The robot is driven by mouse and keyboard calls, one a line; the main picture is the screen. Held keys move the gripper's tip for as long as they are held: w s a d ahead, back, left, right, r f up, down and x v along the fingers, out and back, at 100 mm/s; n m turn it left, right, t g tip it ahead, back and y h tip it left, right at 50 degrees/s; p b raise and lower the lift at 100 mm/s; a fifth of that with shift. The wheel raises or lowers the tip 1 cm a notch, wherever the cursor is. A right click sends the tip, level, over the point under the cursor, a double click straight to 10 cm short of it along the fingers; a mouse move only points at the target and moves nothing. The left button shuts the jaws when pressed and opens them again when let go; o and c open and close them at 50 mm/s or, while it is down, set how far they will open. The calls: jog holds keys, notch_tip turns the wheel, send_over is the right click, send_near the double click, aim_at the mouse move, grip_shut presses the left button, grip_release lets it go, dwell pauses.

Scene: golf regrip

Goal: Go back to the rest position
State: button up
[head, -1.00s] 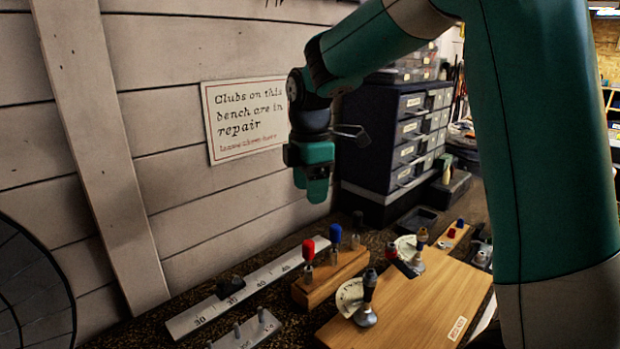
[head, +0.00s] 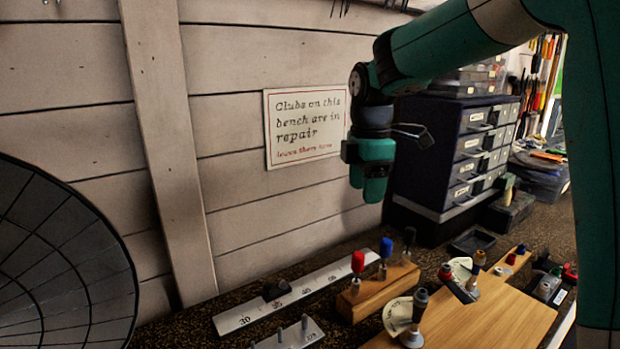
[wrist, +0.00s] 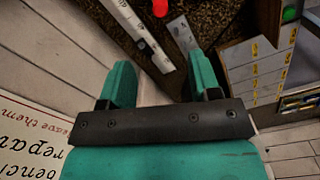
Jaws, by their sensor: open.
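My gripper (head: 372,190) hangs empty above the bench, in front of the wall sign in the head view, with its fingers pointing down. In the wrist view its two green fingers (wrist: 160,85) are apart with nothing between them. Below it on the dark speckled bench, a wooden block (head: 378,290) holds red, blue and dark-handled tools upright. A wooden board (head: 500,318) stands to its right with golf club pieces and round tags on it.
A white ruler (head: 300,290) and a metal plate with pegs (head: 290,336) lie at the left of the bench. A dark drawer cabinet (head: 465,150) stands behind right. A paper sign (head: 306,127) hangs on the plank wall. A dark mesh disc (head: 65,260) is at far left.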

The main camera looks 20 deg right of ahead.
jog(key=s+a+f+m+y, duration=0.1)
jog(key=s+a+m, duration=0.3)
jog(key=s+a, duration=0.4)
jog(key=s+a+f+m+y, duration=0.2)
jog(key=s+a, duration=0.6)
jog(key=s, duration=0.7)
jog(key=m+y, duration=0.1)
jog(key=m, duration=0.1)
jog(key=shift+s+a+f+m, duration=0.25)
jog(key=shift+s+a+m, duration=0.05)
jog(key=shift+a+m, duration=0.1)
